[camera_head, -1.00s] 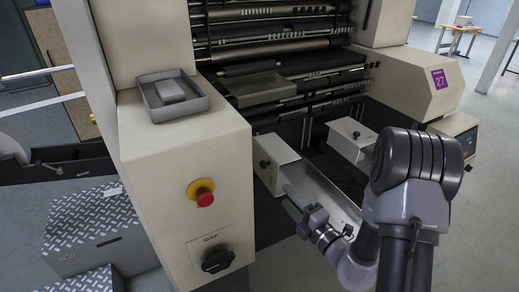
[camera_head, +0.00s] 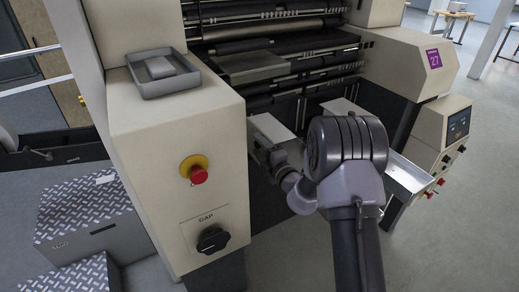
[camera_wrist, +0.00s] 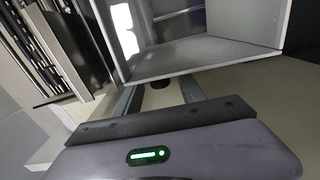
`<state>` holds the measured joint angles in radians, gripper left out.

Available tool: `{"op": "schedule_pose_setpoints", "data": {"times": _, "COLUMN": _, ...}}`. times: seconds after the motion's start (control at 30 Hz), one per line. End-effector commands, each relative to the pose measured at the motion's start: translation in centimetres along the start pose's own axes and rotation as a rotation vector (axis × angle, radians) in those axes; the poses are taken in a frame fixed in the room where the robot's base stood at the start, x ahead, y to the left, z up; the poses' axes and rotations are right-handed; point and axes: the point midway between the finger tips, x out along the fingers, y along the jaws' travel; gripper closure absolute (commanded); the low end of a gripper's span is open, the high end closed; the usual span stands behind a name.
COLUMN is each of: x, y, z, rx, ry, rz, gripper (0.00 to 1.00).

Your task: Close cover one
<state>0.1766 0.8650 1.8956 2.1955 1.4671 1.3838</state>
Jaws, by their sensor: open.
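A pale box-shaped cover (camera_head: 268,127) stands at the machine's lower front in the head view, partly hidden by my wrist. A second pale cover (camera_head: 342,106) is right of it, mostly behind my arm. I cannot tell which one is cover one. In the wrist view, my gripper (camera_wrist: 160,83) is open, its two fingers pointing at a pale panel. An open grey box-like shell (camera_wrist: 205,58) lies just beyond. In the head view the fingers are hidden near the left cover.
A cream cabinet with a red stop button (camera_head: 198,175) and a black GAP knob (camera_head: 212,240) stands close left of my arm. A grey tray (camera_head: 164,72) sits on top. Rollers (camera_head: 265,47) lie behind. A shiny metal trough (camera_head: 408,175) extends right. Floor is clear at lower right.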

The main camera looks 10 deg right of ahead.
Motion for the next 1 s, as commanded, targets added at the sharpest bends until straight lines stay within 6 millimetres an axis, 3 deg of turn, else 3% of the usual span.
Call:
{"op": "schedule_pose_setpoints", "data": {"times": 0.2, "x": 0.0, "y": 0.02, "z": 0.01, "rx": 0.0, "ry": 0.0, "rz": 0.0, "gripper": 0.55}}
{"op": "schedule_pose_setpoints", "data": {"times": 0.43, "x": -0.02, "y": 0.01, "z": 0.01, "rx": -0.001, "ry": 0.0, "rz": 0.0, "gripper": 1.0}}
{"op": "schedule_pose_setpoints", "data": {"times": 1.0, "x": -0.04, "y": 0.0, "z": 0.02, "rx": -0.001, "ry": 0.0, "rz": 0.0, "gripper": 1.0}}
